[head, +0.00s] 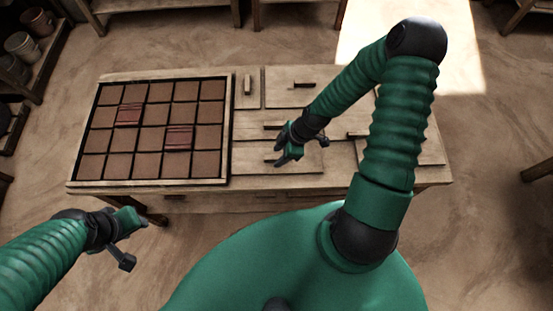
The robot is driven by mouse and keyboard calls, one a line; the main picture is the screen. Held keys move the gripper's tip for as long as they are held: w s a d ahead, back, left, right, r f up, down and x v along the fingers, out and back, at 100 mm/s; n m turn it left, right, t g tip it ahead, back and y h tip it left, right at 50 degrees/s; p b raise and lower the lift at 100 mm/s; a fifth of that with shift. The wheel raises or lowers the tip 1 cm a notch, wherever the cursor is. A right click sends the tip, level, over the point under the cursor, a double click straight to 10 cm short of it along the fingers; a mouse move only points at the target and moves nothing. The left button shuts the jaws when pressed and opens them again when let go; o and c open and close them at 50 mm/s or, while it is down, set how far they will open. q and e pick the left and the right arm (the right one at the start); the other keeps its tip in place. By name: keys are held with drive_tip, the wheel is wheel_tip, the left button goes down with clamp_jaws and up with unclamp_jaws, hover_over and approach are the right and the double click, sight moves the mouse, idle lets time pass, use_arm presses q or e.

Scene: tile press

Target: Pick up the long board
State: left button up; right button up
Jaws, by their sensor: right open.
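Several flat wooden boards with dark bar handles lie on the right part of the table. I cannot tell for sure which is the long board. A wide board (305,162) lies at the front, with its handle near my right gripper (303,150). Another board (245,125) lies just behind it, partly hidden by my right gripper and arm. My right gripper is open and empty over these two boards; I cannot tell whether it touches a handle. My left gripper (127,241) is open and empty, in front of the table's left end.
A dark-framed tray (231,130) of brown tiles, some red and ridged, fills the table's left side. A narrow board (241,98) and a wider board (280,98) lie at the back. My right arm hides part of the table's right end. Shelves (47,68) stand at far left.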

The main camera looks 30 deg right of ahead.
drive_tip(key=shift+w+a+f, duration=0.2)
drive_tip(key=shift+a+f, duration=0.1)
drive_tip(key=shift+f, duration=0.35)
drive_tip(key=shift+s+d, duration=0.1)
drive_tip(key=shift+d, duration=0.15)
drive_tip(key=c, duration=0.6)
clamp_jaws()
drive_tip(key=shift+a, duration=0.1)
